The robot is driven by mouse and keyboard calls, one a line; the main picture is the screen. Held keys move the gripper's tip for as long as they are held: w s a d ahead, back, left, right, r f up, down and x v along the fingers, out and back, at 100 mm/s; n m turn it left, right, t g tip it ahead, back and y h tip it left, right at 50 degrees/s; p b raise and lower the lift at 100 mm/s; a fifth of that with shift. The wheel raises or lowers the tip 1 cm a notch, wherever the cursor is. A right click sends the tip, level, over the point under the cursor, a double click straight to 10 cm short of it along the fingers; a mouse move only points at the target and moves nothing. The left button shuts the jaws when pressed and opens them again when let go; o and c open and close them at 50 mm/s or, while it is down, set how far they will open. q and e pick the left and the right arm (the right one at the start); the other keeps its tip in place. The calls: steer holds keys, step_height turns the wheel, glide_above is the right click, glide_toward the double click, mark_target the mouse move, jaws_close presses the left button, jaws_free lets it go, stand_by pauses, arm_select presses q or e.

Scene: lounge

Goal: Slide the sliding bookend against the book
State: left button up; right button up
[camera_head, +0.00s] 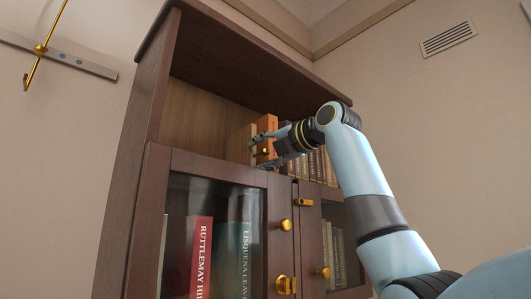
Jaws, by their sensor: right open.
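Several brown upright books (318,167) stand to the right on the same shelf, partly hidden by my right arm. My left gripper is not in view.
The dark wooden bookcase (125,190) has glass doors below the shelf with brass knobs (285,225) and a brass latch (285,285). Red (200,255) and green (232,260) books show behind the glass. The shelf left of the bookend is bare.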

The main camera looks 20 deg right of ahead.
steer(key=v, duration=1.2)
steer(key=shift+w, duration=0.1)
